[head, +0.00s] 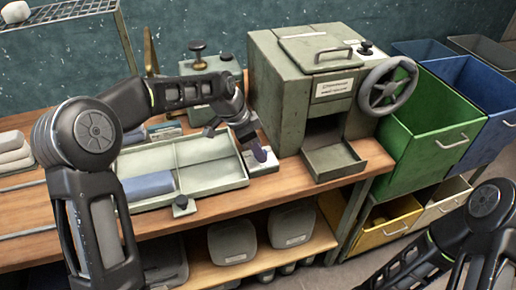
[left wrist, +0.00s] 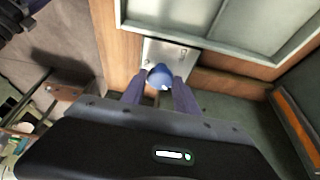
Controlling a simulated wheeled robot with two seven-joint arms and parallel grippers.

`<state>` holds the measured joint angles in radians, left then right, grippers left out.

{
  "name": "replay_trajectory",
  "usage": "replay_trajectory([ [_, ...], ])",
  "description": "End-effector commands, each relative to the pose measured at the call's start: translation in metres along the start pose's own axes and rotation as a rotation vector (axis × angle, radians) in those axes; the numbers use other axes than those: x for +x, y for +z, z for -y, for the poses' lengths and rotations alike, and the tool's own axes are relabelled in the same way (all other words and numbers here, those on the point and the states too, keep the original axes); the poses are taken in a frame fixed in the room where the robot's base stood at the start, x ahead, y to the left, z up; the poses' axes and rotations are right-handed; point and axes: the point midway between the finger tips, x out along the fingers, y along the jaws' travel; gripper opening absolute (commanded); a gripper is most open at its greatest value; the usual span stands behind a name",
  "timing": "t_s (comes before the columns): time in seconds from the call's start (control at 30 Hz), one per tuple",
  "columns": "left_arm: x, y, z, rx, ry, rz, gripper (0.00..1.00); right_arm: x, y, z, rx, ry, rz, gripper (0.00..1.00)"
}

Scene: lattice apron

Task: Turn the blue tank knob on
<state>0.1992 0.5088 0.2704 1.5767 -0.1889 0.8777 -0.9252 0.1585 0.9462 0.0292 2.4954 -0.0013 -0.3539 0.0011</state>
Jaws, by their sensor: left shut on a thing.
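The blue tank knob (left wrist: 160,75) is a small round blue knob on a pale metal plate (left wrist: 172,54) at the wooden table's edge. In the head view the plate (head: 266,167) lies between the shallow tray and the green-grey machine; the knob is hidden there by my gripper. My left gripper (head: 260,152) points down at the plate. In the left wrist view its two purple-grey fingers (left wrist: 159,90) sit one on each side of the knob, shut on it. Which way the knob is turned cannot be told. My right arm shows at lower right, its gripper out of view.
A shallow divided tray (head: 215,185) holding a blue-grey cloth lies left of the plate. The machine (head: 290,90) with a handwheel (head: 388,88) stands right of it. Green (head: 430,125) and blue bins stand further right. Dark rounded containers (head: 232,240) sit on the shelf below.

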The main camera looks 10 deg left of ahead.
Motion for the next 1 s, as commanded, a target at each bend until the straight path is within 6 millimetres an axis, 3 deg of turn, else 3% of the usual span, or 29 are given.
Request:
replay_trajectory([
  [0.27, -0.001, 0.000, 0.001, 0.002, -0.002, 0.000, 0.00, 0.000, 0.000, 0.000, 0.000, 0.000, 0.000, 0.36],
  [0.3, -0.001, 0.000, 0.001, 0.002, -0.002, 0.001, 0.38, 0.000, 0.000, 0.000, 0.000, 0.000, 0.000, 0.36],
  [0.53, 0.000, 0.000, 0.000, 0.001, -0.001, 0.001, 0.57, 0.000, 0.000, 0.000, 0.000, 0.000, 0.000, 0.36],
  [0.83, -0.002, 0.000, 0.000, 0.000, -0.001, 0.000, 0.57, 0.001, 0.000, 0.000, 0.000, 0.000, 0.000, 0.36],
  [1.0, -0.017, 0.000, 0.001, 0.000, -0.004, -0.001, 0.57, 0.003, 0.000, -0.001, 0.000, 0.000, 0.000, 0.36],
])
